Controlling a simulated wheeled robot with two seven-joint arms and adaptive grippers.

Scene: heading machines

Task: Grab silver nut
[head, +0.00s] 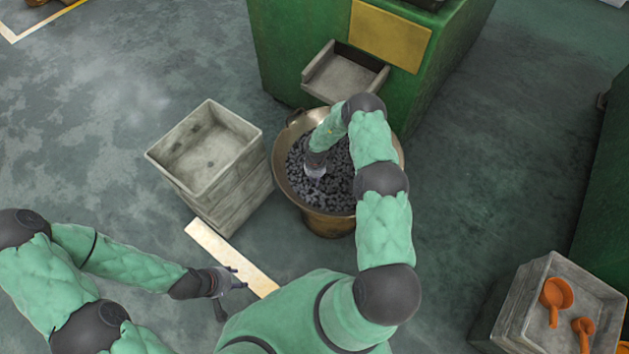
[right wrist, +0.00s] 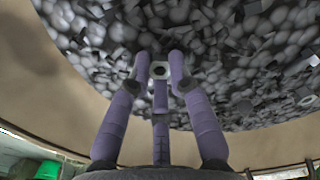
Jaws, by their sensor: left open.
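A bowl-shaped basin (head: 284,182) is filled with many small dark and grey metal pieces (head: 338,190). My right gripper (head: 315,170) reaches down into it, its tips at the pieces. In the right wrist view, a silver hexagonal nut (right wrist: 158,70) with a dark hole shows between the fingertips of this gripper (right wrist: 160,76). Whether the fingers press on the nut or only surround it cannot be told. My left gripper (head: 232,278) is open and empty, low at the left, away from the basin.
A grey crate (head: 252,140) stands left of the basin. A green machine (head: 300,50) with a grey chute (head: 345,78) stands behind it. A pale strip (head: 228,256) lies on the floor. A grey crate (head: 520,325) with orange scoops (head: 556,295) stands at lower right.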

